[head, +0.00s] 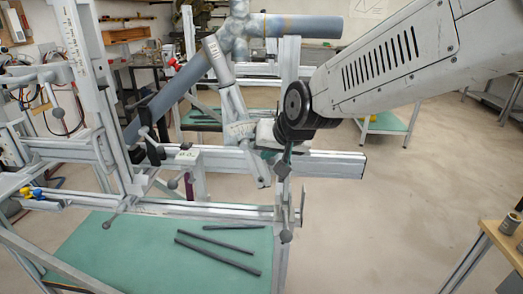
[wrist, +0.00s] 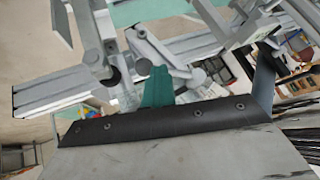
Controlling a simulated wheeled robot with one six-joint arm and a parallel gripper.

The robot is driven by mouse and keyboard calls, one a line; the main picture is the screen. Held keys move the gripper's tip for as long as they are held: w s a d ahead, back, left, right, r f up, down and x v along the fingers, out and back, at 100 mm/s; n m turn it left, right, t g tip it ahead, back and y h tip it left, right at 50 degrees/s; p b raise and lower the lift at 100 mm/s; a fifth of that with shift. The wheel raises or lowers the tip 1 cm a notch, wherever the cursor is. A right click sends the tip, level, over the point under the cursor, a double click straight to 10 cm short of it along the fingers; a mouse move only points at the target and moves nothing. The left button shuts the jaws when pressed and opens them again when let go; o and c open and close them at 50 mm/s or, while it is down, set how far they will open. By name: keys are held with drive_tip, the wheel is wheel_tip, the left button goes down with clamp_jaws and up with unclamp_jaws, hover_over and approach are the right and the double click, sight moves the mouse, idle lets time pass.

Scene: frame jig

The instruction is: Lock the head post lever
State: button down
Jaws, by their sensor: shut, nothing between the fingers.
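The frame jig (head: 330,163) holds grey-blue bicycle frame tubes (head: 300,26). My gripper (head: 284,168) is shut and empty, pointing down close to the right part of the jig's horizontal rail. In the wrist view its teal finger part (wrist: 157,84) stands out from the dark mount, near grey jig arms. A lever with a dark ball knob (head: 286,236) hangs below the rail's right end, below my gripper. Another ball-ended lever (head: 107,222) is at the left. I cannot tell which is the head post lever. Contact between gripper and jig is unclear.
A green lower shelf (head: 130,250) carries several dark rods (head: 218,254). A wooden-topped bench (head: 500,240) stands at the lower right. The floor (head: 410,200) between bench and jig is clear. Upright jig posts (head: 85,70) crowd the left side.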

drive_tip(key=shift+s+d+f, duration=0.15)
drive_tip(key=shift+d+f, duration=0.35)
drive_tip(key=shift+f, duration=0.15)
drive_tip(key=s+d+r, duration=0.6)
drive_tip(key=s+d, duration=0.1)
drive_tip(key=d, duration=0.1)
drive_tip(key=shift+d+r, duration=0.2)
drive_tip(key=shift+d, duration=0.1)
drive_tip(key=shift+s, duration=0.1)
